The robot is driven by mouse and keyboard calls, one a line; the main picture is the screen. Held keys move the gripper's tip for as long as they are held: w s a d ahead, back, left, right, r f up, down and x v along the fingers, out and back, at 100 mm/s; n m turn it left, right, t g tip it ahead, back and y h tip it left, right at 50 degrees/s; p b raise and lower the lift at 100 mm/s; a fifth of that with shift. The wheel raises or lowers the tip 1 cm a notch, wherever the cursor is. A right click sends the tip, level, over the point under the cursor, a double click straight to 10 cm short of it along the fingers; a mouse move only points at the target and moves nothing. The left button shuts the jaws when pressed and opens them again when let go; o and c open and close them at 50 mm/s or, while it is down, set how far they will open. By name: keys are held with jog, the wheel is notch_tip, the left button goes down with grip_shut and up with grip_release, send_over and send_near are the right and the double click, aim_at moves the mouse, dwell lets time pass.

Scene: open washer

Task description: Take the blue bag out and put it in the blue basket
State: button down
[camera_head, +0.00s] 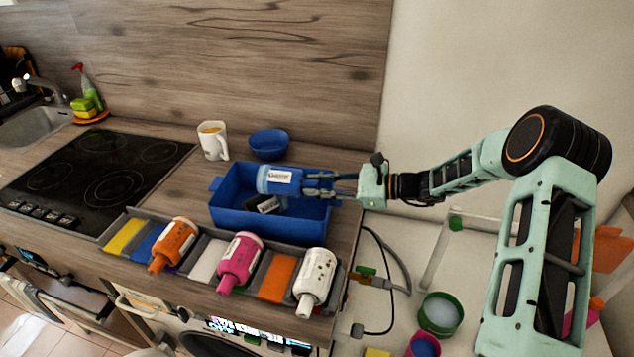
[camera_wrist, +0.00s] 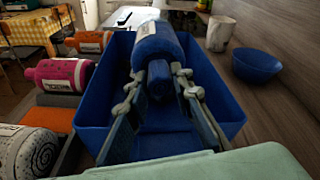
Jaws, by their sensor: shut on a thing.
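In the wrist view the blue bag (camera_wrist: 157,45) sticks out beyond my gripper (camera_wrist: 161,85), above the open basket (camera_wrist: 93,95). I cannot tell whether the bag touches the basket's inside. A dark item with a white label (camera_head: 266,204) shows inside the basket.
In front of the basket, a divided tray (camera_head: 112,234) holds an orange bag (camera_head: 172,243), a pink bag (camera_head: 240,258) and a white bag (camera_head: 316,278). A blue bowl (camera_head: 268,144) and a white mug (camera_head: 213,141) stand behind it. A cooktop (camera_head: 95,172) lies left.

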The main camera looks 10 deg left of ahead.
jog(key=c, duration=1.6)
grip_release()
jog(key=shift+d, duration=0.15)
jog(key=v, duration=0.3)
jog(key=shift+d+f, duration=0.1)
jog(key=shift+f, duration=0.25)
jog(key=shift+s, duration=0.1)
jog(key=shift+d, duration=0.15)
jog(key=shift+p+v, duration=0.5)
jog(key=shift+v, duration=3.45)
